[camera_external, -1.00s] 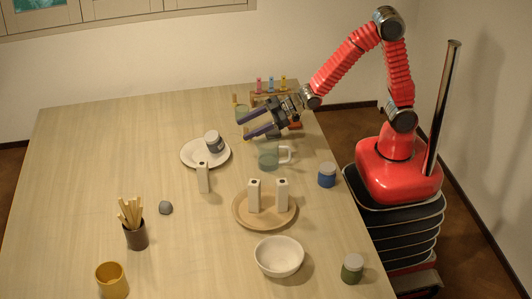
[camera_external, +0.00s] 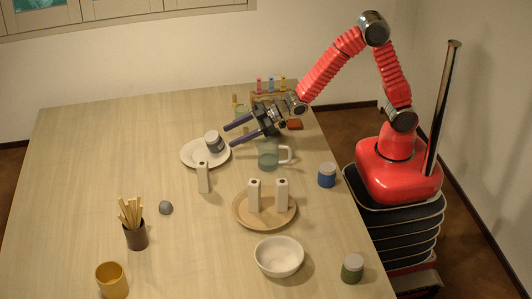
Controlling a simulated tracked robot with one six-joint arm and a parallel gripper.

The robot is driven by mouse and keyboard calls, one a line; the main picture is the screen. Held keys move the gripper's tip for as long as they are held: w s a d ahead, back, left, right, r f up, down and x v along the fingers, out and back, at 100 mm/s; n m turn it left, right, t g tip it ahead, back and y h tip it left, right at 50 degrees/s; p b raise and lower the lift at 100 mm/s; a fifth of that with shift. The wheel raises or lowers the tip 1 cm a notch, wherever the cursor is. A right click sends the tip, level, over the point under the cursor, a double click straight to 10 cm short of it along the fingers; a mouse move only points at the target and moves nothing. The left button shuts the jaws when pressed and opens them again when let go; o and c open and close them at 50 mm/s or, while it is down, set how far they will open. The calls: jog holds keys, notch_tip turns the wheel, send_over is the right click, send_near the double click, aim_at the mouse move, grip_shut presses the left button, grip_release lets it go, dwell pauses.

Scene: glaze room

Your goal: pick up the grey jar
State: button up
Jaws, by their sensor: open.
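The grey jar (camera_external: 214,143) has a pale lid and stands tilted on a white plate (camera_external: 190,155) at the left of the gripper. My gripper (camera_external: 232,136) is open and empty, its two dark purple fingers pointing left toward the jar. The fingertips appear just right of the jar in the picture; I cannot tell the exact gap in depth.
A glass mug (camera_external: 268,157) stands just below my gripper. A white bottle (camera_external: 203,178) stands in front of the plate. A rack of coloured tubes (camera_external: 271,86) is behind my gripper. A round tray (camera_external: 263,221) holds two white bottles. The left table is mostly clear.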

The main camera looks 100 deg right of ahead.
aim_at(215, 143)
jog(key=shift+x, duration=1.55)
jog(key=shift+x, duration=2.55)
jog(key=shift+a, duration=0.15)
jog(key=shift+c, duration=0.4)
jog(key=c, duration=1)
jog(key=shift+r, duration=0.1)
notch_tip(215, 143, up, 10)
